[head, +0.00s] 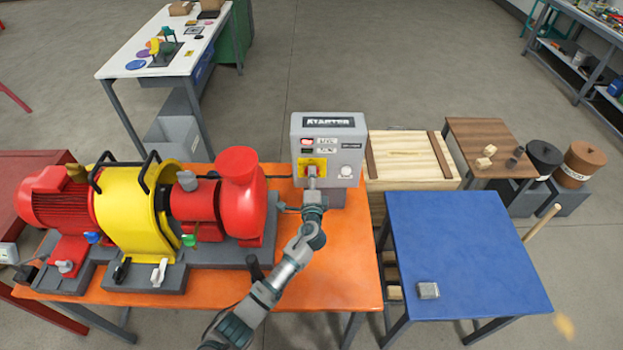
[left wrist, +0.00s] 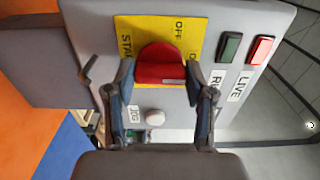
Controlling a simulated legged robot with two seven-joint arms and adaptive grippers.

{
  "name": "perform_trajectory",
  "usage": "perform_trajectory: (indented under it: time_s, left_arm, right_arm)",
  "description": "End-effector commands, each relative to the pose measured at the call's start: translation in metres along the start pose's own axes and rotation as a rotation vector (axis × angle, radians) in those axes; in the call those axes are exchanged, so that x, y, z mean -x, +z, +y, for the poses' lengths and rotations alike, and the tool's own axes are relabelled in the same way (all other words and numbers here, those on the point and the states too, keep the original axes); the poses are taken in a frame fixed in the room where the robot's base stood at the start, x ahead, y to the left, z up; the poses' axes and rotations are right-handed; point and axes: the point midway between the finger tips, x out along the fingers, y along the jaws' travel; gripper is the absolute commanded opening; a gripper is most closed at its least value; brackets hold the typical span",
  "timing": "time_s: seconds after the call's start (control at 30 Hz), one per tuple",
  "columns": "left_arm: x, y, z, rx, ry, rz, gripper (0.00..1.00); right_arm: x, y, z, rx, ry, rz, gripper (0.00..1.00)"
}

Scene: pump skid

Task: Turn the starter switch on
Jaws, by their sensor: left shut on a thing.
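The grey starter box (head: 328,133) stands at the back of the orange table, with a yellow switch plate (head: 304,166) on its front. In the left wrist view, the red switch knob (left wrist: 160,72) sits on the yellow plate (left wrist: 128,28), which carries "OFF" and partly hidden lettering. My left gripper (head: 312,181) reaches the front of the box. Its two fingers (left wrist: 161,78) are shut on the red knob, one on each side. In the head view the gripper mostly hides the knob. My right gripper is not in view.
A red and yellow pump set (head: 135,205) stands left of my arm on the orange table (head: 340,270). The box also has a red lamp (left wrist: 262,50), a green lamp (left wrist: 229,46) and a white button (left wrist: 155,118). A blue table (head: 460,240) is at right, mostly clear.

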Motion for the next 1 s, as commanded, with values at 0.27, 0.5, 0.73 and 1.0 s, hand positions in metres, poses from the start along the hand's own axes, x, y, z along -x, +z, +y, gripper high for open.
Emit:
perform_trajectory:
  time_s: [0.27,0.5,0.73,1.0]
  left_arm:
    - [0.001,-0.001,0.002,-0.001,0.004,0.002,0.79]
    - [0.004,0.0,0.002,-0.001,0.003,0.0,0.79]
    - [0.038,-0.001,0.003,0.002,0.005,0.002,0.79]
    - [0.096,-0.003,0.003,-0.001,0.005,0.002,0.79]
  right_arm:
    - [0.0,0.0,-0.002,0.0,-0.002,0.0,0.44]
    - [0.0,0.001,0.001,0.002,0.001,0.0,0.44]
    - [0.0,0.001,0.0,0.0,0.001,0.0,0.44]
    - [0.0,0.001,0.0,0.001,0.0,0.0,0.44]
